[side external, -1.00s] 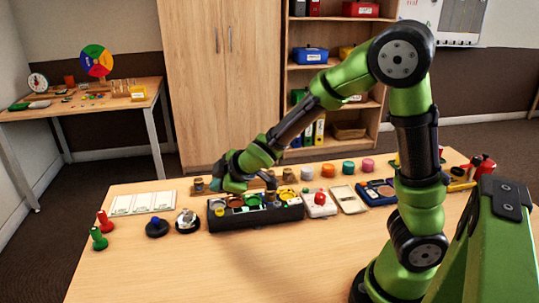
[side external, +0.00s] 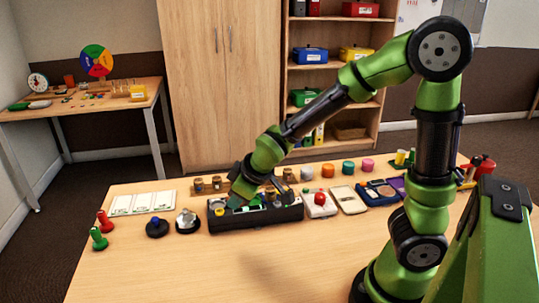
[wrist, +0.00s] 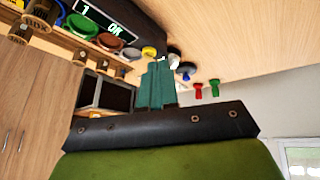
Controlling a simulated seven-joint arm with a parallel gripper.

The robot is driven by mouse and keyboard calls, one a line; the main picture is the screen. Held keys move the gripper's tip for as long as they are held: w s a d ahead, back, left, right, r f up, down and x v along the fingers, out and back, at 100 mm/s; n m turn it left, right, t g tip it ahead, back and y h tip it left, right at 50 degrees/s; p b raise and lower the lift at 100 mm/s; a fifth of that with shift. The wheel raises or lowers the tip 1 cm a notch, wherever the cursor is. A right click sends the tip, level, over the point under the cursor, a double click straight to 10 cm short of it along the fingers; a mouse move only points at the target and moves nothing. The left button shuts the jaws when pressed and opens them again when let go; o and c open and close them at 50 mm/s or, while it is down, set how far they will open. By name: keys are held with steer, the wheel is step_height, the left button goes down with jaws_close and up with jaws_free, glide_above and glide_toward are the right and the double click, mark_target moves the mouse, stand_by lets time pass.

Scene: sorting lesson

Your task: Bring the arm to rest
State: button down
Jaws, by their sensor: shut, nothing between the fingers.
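My gripper (side external: 237,201) is at the left part of a long black tray (side external: 283,217) in the side external view. My arm slopes down to it from the upper right. In the wrist view my gripper's teal fingers (wrist: 157,68) are together, with nothing between them. My gripper hides part of the tray's left compartments, and I cannot tell its exact height above the tray.
Small brown jars (side external: 198,184) stand behind the tray. A device with a red button (side external: 320,198) is to its right. Black-based items (side external: 157,227) and red and green pegs (side external: 99,239) are to its left. The table's front (side external: 200,275) is clear.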

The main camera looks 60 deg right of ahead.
steer(key=s+a+r+m+t+y, duration=0.1)
steer(key=s+r+m, duration=0.6)
steer(key=s+r, duration=0.5)
steer(key=shift+s+a+r+y, duration=0.25)
steer(key=shift+s+y, duration=0.15)
steer(key=shift+s, duration=0.9)
